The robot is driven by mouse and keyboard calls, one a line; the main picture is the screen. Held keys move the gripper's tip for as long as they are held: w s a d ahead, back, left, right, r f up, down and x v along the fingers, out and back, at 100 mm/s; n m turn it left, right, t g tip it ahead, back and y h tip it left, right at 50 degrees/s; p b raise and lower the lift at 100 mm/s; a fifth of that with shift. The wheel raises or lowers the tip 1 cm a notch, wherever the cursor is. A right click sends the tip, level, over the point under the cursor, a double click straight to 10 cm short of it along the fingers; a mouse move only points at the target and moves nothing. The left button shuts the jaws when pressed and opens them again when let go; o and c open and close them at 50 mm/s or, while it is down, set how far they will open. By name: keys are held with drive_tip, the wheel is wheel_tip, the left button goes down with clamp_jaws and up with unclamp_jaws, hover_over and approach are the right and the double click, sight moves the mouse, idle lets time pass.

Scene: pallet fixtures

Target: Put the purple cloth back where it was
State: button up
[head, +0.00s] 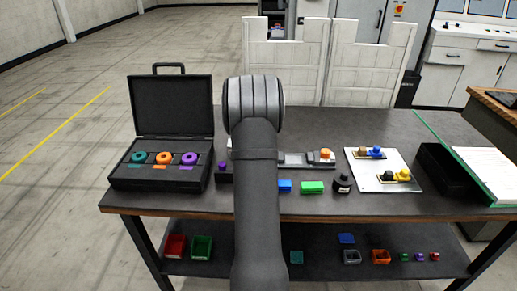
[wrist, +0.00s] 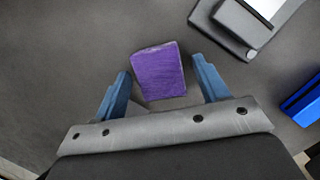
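The purple cloth (wrist: 158,72) shows in the wrist view as a small folded block on the dark grey table top. My gripper (wrist: 161,66) has its two blue fingers spread on either side of the cloth, with a narrow gap at each side. The gripper is open and holds nothing. Whether the fingers are level with the cloth or above it I cannot tell. In the head view my arm hides the gripper, and I do not make out the cloth there.
An open black case (head: 122,178) with teal, orange and purple rings stands at the left. A blue block (head: 284,187), a green block (head: 312,188) and a dark round item (head: 342,183) lie right of my arm. A white plate (head: 370,180) with fittings and a black bin (head: 445,172) stand farther right.

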drive_tip(key=v, duration=1.2)
drive_tip(key=shift+r, duration=0.1)
drive_tip(key=x, duration=1.2)
drive_tip(key=shift+f, duration=0.3)
wheel_tip(320, 180, up, 3)
drive_tip(key=shift+r, duration=0.6)
